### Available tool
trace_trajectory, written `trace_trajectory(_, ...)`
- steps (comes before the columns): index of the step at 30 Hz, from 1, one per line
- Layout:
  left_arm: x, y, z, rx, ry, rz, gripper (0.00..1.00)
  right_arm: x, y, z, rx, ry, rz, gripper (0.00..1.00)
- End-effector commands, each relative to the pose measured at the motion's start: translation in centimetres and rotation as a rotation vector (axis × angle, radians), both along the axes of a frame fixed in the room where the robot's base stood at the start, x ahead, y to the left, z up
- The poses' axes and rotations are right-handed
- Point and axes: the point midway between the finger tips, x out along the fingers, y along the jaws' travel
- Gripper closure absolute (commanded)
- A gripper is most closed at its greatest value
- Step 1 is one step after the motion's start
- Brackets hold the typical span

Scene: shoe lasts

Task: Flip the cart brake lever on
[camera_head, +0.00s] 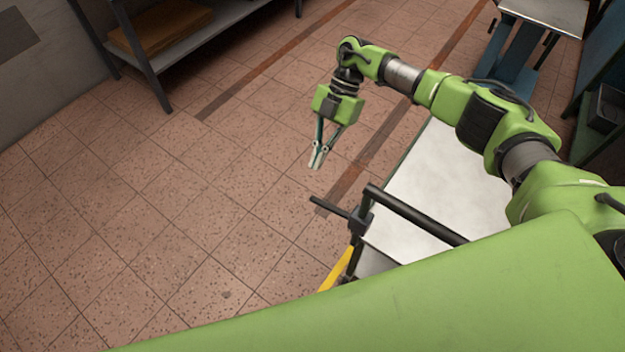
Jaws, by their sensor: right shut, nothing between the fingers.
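The cart shows in the head view with a pale flat top (445,185) and a dark push handle (415,215) along its near side. A dark lever (330,207) sticks out to the left from a block at the handle's left corner; I take it to be the brake lever. My right gripper (317,160) is shut and empty, pointing down above and a little beyond the lever, apart from it. My left gripper is not in view. My own green body hides the cart's near lower part.
A yellow bar (338,268) runs down below the lever. A shelf rack (165,45) with a brown box stands at the top left. A blue stand (512,45) is at the top right. The tiled floor (150,210) on the left is clear.

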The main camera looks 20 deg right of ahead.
Motion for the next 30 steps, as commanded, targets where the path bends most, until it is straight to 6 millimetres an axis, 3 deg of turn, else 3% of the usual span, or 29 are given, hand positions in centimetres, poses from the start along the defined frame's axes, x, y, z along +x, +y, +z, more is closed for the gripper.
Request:
trace_trajectory(9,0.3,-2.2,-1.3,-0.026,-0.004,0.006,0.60,1.7,-1.0,2.7,0.000,0.000,0.001,1.00)
trace_trajectory(30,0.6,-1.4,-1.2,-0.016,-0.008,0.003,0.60,1.7,-1.1,2.8,0.001,0.001,0.001,1.00)
